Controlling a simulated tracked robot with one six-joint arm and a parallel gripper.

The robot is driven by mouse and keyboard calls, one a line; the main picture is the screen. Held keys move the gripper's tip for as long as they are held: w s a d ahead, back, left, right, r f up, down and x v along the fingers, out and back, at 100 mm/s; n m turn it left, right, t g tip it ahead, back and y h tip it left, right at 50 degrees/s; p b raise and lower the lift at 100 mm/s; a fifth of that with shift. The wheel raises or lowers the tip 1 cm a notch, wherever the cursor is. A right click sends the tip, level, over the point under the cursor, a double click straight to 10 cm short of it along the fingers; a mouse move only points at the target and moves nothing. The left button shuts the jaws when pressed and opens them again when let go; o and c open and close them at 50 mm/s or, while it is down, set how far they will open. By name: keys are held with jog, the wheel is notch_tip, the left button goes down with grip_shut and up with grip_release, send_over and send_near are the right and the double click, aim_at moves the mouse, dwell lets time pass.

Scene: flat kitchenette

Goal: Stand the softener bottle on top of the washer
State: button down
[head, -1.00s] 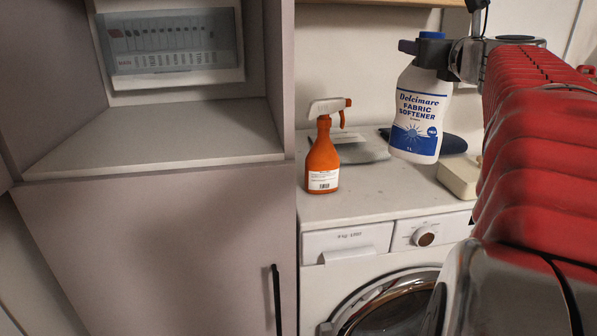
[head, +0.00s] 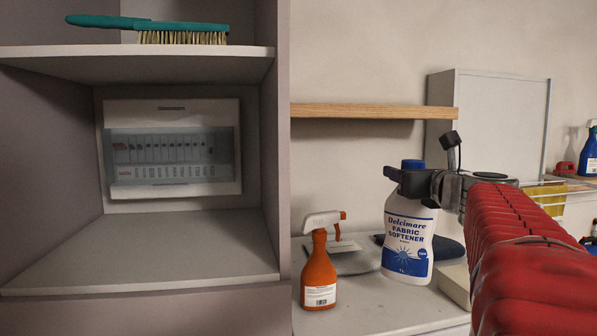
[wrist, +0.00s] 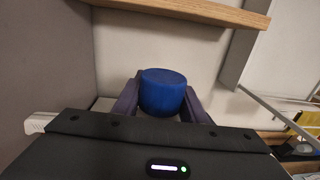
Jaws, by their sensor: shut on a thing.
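The softener bottle (head: 407,240) is white with a blue cap and a blue-and-white label. It is upright over the washer top (head: 350,310), right of the orange spray bottle. My gripper (head: 408,180) is shut around its neck just below the cap. In the wrist view the blue cap (wrist: 163,92) sits between my two fingers. I cannot tell whether the bottle's base touches the washer top. The washer's front is out of the head view.
An orange spray bottle (head: 319,270) stands on the washer close to the left. A dark folded-looking item and a pale block (head: 455,283) lie behind and right. A wooden shelf (head: 370,111) hangs above. A tall cabinet (head: 270,170) bounds the left side.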

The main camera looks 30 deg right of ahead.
aim_at(402, 204)
jog(key=shift+f, duration=1.6)
jog(key=shift+f, duration=1.9)
jog(key=c, duration=1.1)
grip_release()
jog(key=shift+f, duration=0.2)
jog(key=shift+a, duration=0.1)
